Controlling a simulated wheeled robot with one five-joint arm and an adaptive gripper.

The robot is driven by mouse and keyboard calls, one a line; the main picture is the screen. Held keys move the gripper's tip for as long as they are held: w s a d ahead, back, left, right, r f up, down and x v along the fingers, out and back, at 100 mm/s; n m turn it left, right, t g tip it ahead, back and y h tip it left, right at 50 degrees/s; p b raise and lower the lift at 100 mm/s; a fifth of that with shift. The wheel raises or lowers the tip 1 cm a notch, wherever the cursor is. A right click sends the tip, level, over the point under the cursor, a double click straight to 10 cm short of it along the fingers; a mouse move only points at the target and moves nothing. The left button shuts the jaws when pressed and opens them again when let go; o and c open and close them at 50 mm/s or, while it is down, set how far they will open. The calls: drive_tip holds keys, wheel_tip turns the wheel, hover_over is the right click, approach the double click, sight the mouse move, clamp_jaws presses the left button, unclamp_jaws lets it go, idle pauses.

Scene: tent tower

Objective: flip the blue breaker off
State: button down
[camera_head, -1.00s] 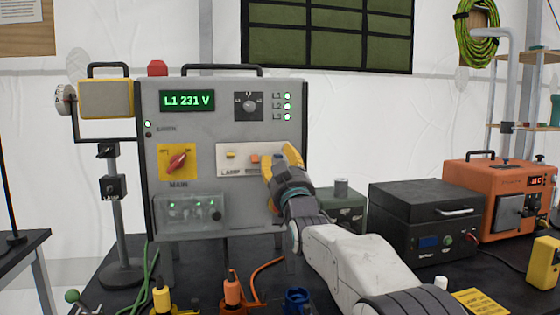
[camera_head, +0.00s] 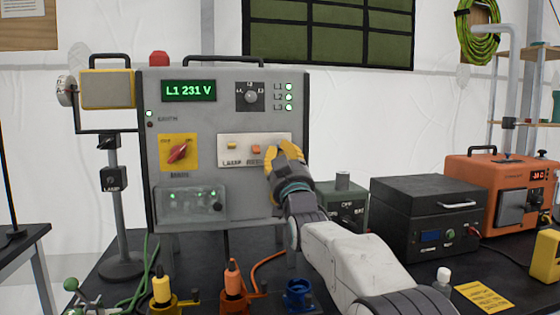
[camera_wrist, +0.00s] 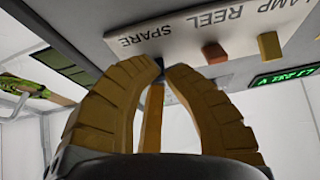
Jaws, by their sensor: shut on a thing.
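The grey power box (camera_head: 225,120) has a pale breaker plate (camera_head: 283,139) on its front. In the wrist view the plate (camera_wrist: 185,30) reads LAMP, REEL and SPARE, upside down. My gripper (camera_head: 276,157) has its yellow fingers at the plate's right end, by the SPARE label. In the wrist view the fingertips (camera_wrist: 158,66) meet around a small dark sliver there. The blue breaker's colour is not clearly visible; the fingers hide most of that switch, so its position cannot be told. The orange breaker (camera_head: 256,149) and yellow breaker (camera_head: 231,145) are uncovered, left of the fingers.
A red rotary switch (camera_head: 177,152) and a clear-covered panel (camera_head: 190,203) are on the box's left. Coloured plugs, an orange one (camera_head: 233,281) among them, stand in front. A black case (camera_head: 425,215) and an orange unit (camera_head: 500,185) stand right.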

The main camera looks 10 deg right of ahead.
drive_tip(key=t+b, duration=0.1)
drive_tip(key=b, duration=0.1)
drive_tip(key=f+t+b, duration=0.1)
drive_tip(key=b, duration=0.2)
drive_tip(key=shift+w+d+t, duration=0.15)
drive_tip(key=shift+w+t, duration=0.05)
drive_tip(key=shift+t, duration=0.1)
drive_tip(key=c, duration=1.5)
unclamp_jaws()
drive_tip(key=shift+d, duration=0.15)
drive_tip(key=o, duration=0.3)
drive_tip(key=shift+r, duration=0.1)
